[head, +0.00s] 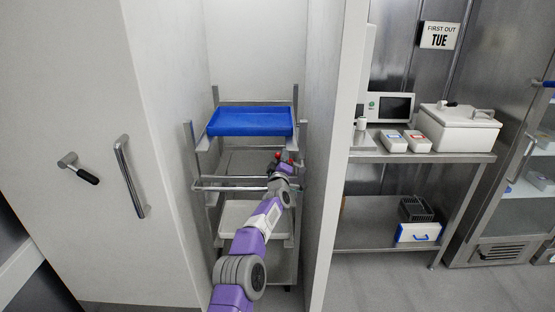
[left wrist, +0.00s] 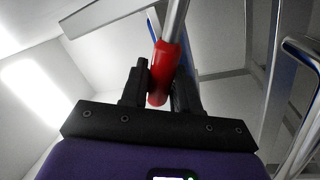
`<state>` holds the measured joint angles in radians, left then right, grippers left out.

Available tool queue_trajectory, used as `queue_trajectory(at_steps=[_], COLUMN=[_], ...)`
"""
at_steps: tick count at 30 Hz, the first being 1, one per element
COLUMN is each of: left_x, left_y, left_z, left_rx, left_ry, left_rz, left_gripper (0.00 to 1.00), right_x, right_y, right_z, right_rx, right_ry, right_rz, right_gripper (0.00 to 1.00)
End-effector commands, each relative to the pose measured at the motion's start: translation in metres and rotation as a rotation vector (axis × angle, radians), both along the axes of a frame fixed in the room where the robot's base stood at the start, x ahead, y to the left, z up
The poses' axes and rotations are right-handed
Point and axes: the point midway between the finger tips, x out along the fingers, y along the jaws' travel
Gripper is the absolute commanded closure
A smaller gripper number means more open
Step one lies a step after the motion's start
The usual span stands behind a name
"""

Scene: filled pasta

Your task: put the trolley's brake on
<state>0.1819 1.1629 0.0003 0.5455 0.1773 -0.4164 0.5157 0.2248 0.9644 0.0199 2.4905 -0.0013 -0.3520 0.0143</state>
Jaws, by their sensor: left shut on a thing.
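The trolley (head: 188,140) is a metal rack standing in a narrow bay between pale panels. A blue tray (head: 250,121) is on its top level. My left arm reaches into its right side, and my left gripper (head: 284,164) is small in the head view, by red parts near the right upright. In the left wrist view a metal lever with a red grip (left wrist: 163,72) runs between the fingers of my left gripper (left wrist: 160,90), which are shut on the red grip. The lever's far end is out of that view. My right gripper is not in view.
A white tray (head: 238,216) sits lower in the trolley. Panels close in on both sides; the left one has a long handle (head: 130,176) and a black-gripped lever (head: 78,168). A steel bench (head: 420,157) with boxes stands at right. The floor there is clear.

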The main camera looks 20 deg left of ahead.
Motion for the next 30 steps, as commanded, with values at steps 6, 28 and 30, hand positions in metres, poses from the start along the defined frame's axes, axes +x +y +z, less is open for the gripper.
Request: queue_trajectory(at_steps=[6, 28, 30], left_x=[-0.0002, -0.0015, -0.0033], left_y=[0.0009, -0.0002, -0.0007], left_z=[0.0014, 0.0003, -0.0002], left_rx=[-0.015, -0.012, -0.012], left_ry=[-0.009, -0.005, -0.006], left_rz=[0.001, -0.001, 0.0], left_gripper=[1.0, 0.52, 0.52], right_x=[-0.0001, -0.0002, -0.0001], right_y=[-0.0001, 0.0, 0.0], right_z=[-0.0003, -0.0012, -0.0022], right_rx=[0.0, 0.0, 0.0], right_ry=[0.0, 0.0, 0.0], right_rz=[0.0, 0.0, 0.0], right_gripper=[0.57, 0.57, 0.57])
